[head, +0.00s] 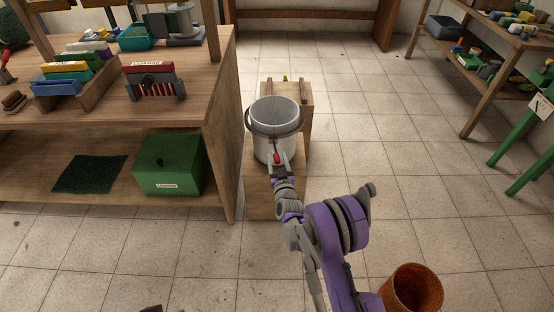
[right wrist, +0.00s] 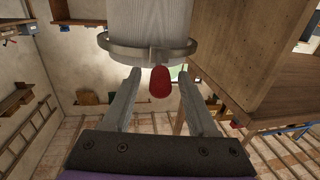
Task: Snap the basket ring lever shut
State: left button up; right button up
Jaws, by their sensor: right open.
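The pale grey basket (head: 275,120) stands upright on a low wooden stand (head: 262,190), and a dark ring (head: 249,122) runs around it. The basket (right wrist: 150,18) and its metal ring (right wrist: 135,50) also show at the top of the right wrist view. The red-tipped lever (head: 277,157) is at the basket's near side; its red tip (right wrist: 160,82) shows just off the ring. My right gripper (head: 280,166) is open, with its fingers (right wrist: 159,78) apart on either side of the red tip, a visible gap at each side. My left gripper is not seen.
A wooden workbench (head: 222,130) stands close left of the basket, with a green box (head: 170,165) on its lower shelf. A rusty brown container (head: 410,290) is at the lower right. The tiled floor right of the stand is clear.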

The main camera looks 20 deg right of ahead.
grip_shut()
dwell(1.4)
